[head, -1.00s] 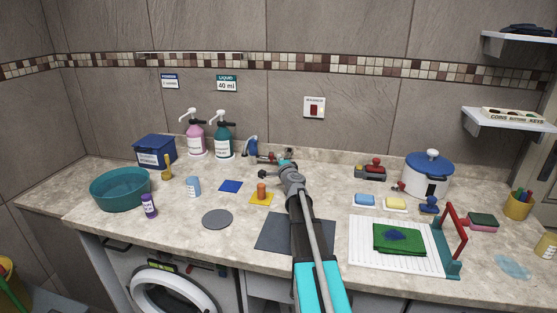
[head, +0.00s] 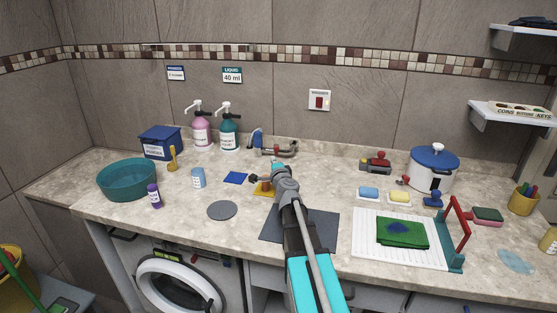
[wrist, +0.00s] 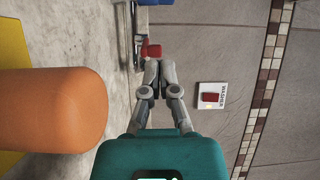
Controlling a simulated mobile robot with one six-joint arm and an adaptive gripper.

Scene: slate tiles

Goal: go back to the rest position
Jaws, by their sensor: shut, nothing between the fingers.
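My gripper (wrist: 152,72) shows in the wrist view with its grey fingers together and nothing between them. That cylinder stands on a yellow square (head: 262,194). In the wrist view the orange cylinder (wrist: 55,110) looms large at the left, apart from the fingers. My arm reaches forward over the dark grey mat (head: 325,228).
A tap (head: 282,150) is behind the gripper at the wall. A blue-lidded pot (head: 433,172) and a white rack (head: 375,245) with a green cloth (head: 402,240) stand right. A teal basin (head: 127,182) and pump bottles stand left.

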